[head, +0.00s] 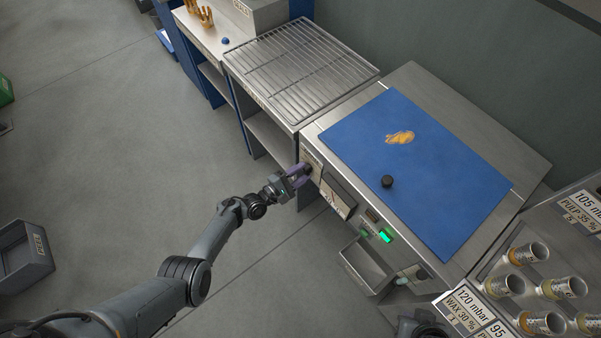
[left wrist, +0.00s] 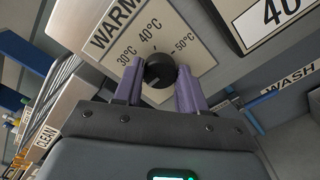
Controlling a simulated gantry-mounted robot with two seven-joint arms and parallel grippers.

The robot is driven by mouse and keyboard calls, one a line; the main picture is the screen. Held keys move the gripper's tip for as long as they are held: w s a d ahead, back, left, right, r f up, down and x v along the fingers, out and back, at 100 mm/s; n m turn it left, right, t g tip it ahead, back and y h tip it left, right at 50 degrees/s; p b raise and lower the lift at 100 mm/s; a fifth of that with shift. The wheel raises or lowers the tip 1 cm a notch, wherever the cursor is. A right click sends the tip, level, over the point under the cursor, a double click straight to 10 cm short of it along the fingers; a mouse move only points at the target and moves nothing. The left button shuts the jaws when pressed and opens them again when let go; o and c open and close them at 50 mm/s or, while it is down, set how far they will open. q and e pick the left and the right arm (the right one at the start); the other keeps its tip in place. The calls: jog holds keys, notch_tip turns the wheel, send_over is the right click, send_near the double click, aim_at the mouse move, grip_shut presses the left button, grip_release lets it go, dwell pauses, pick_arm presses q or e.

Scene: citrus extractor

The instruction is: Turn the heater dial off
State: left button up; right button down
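The heater dial (left wrist: 160,70) is a round black knob on a pale plate marked WARM, with 30°C, 40°C and 50°C around it. The plate is on the front of the steel machine; the dial is mostly hidden by the gripper in the head view. My left gripper (left wrist: 157,88) has its purple fingers on either side of the dial, with a narrow gap showing at the right finger; I cannot tell whether they touch it. It shows in the head view (head: 300,174) at the machine's front panel. A dark part of my right arm shows at the bottom edge.
The machine has a blue top (head: 430,170) with a black knob (head: 387,181) and an orange-yellow smear. A lit green button (head: 386,236) and a steel bin (head: 367,264) are on its front. A wire rack (head: 300,68) stands beyond. Several cups are at right.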

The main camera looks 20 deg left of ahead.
pick_arm(q)
jog(key=o, duration=0.4)
jog(key=shift+s+a, duration=0.25)
jog(key=shift+s, duration=0.15)
jog(key=p+v, duration=0.3)
jog(key=v, duration=0.7)
